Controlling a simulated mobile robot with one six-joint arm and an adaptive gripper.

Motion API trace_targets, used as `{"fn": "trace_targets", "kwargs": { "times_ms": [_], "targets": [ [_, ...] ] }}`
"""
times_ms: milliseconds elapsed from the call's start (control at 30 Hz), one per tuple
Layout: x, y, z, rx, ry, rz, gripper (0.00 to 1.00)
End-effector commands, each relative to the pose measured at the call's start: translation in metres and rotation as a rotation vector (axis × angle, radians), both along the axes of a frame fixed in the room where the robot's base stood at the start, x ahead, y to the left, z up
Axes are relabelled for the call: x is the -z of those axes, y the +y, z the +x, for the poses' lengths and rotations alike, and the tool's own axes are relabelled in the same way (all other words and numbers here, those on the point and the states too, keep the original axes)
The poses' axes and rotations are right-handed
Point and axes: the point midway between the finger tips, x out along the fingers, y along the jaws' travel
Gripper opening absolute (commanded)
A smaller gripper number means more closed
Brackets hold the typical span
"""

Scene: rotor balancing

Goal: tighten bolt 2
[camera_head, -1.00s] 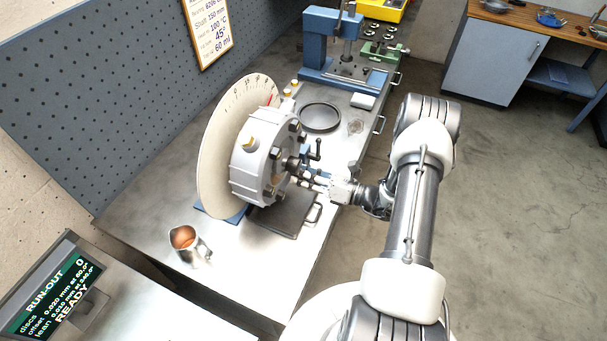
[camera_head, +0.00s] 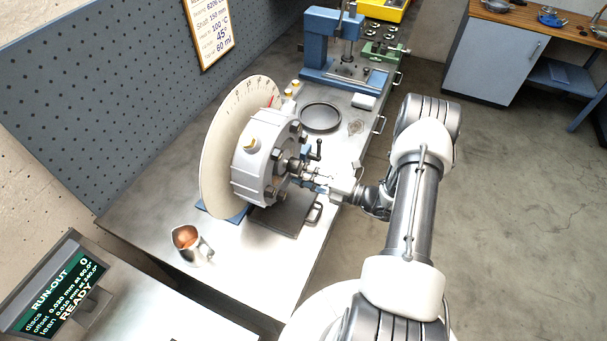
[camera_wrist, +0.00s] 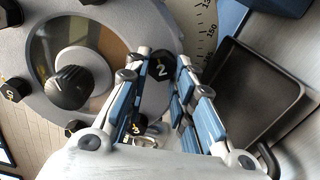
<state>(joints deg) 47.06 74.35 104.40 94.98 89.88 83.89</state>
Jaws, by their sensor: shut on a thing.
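Bolt 2 (camera_wrist: 161,69), a black hex head with a white 2, sits at the rim of the grey rotor hub (camera_wrist: 60,28) in the wrist view. My gripper (camera_wrist: 163,56) has its blue-padded fingers on either side of this head and is shut on it. In the head view my gripper (camera_head: 305,179) reaches the right face of the hub (camera_head: 249,170), near its central shaft. The bolt's shank is hidden in the hub. Other black bolt heads with yellow marks, such as one at the left (camera_wrist: 14,90), sit around the same face.
A large pale graduated disc (camera_head: 219,150) stands behind the hub. A black shallow tray (camera_wrist: 262,95) lies close right of my fingers in the wrist view. A metal jug (camera_head: 190,246), a round dark dish (camera_head: 320,117) and a blue press (camera_head: 322,50) stand on the bench.

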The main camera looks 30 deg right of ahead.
Motion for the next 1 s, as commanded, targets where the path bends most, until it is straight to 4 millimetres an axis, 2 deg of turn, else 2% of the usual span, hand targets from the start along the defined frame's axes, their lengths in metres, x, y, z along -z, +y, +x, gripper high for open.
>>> {"fn": "trace_targets", "kwargs": {
  "times_ms": [300,867,900,1000],
  "targets": [
    [-0.0009,0.0002,-0.0001,0.0,0.076,0.098,0.0],
    [-0.001,0.0002,-0.0001,0.0,0.092,0.118,0.0],
    [-0.001,0.0002,-0.0001,0.0,0.092,0.118,0.26],
    [-0.001,0.0002,-0.0001,0.0,0.092,0.117,0.32]
  ]
}}
